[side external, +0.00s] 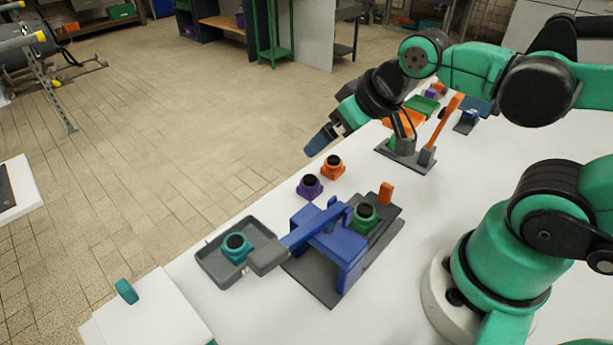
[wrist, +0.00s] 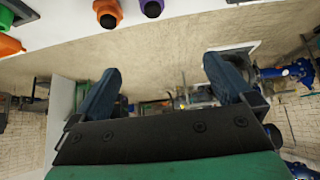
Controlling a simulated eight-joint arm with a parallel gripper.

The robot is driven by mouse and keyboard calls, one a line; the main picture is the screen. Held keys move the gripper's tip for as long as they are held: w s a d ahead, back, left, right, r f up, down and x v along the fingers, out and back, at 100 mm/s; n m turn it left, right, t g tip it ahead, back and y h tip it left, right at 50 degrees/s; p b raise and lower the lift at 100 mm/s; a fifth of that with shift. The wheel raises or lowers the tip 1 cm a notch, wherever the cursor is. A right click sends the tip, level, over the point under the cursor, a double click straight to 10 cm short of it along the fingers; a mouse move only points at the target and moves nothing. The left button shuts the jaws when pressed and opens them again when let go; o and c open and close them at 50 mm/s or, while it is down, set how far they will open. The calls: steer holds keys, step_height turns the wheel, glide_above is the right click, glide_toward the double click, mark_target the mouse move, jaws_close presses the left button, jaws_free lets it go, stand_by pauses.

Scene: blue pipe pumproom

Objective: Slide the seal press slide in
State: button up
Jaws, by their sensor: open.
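The seal press appears to be the blue frame (side external: 340,250) on a dark grey base, with a blue lever (side external: 315,226) ending in a grey block. A dark grey slide (side external: 386,229) seems to stick out at its right, with an upright orange handle (side external: 386,193). A green part with a black top (side external: 364,216) sits there, beside the blue frame. My gripper (side external: 322,140) is up beyond the press, near the table's far edge, apart from the handle. Its blue fingers are spread and empty in the wrist view (wrist: 162,84). The press does not show clearly there.
A grey tray (side external: 209,264) holds a teal part (side external: 236,246) left of the press. Purple (side external: 310,187) and orange (side external: 333,167) parts stand behind it. A grey fixture with an orange lever (side external: 448,125) stands farther back. White table (side external: 425,205) is clear right of the press.

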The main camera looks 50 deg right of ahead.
stand_by(0.3)
steer(key=shift+c, duration=0.8)
steer(key=shift+s+d+f+g+h, duration=0.15)
steer(key=shift+s+d+f+g, duration=0.2)
steer(key=shift+d+f+g, duration=0.2)
steer(key=shift+s+d+f+g+h, duration=0.15)
steer(key=shift+s+d+f+g, duration=0.15)
steer(key=shift+d+g, duration=0.25)
steer(key=c, duration=0.6)
steer(key=g, duration=0.4)
glide_above(388, 185)
steer(key=f, duration=0.1)
steer(key=w+f, duration=0.1)
steer(key=f, duration=0.1)
steer(key=shift+a, duration=0.1)
steer(key=shift+s+f+g, duration=0.15)
steer(key=shift+s+g, duration=0.25)
steer(key=shift+g, duration=0.1)
steer(key=shift+f, duration=2.75)
jaws_close()
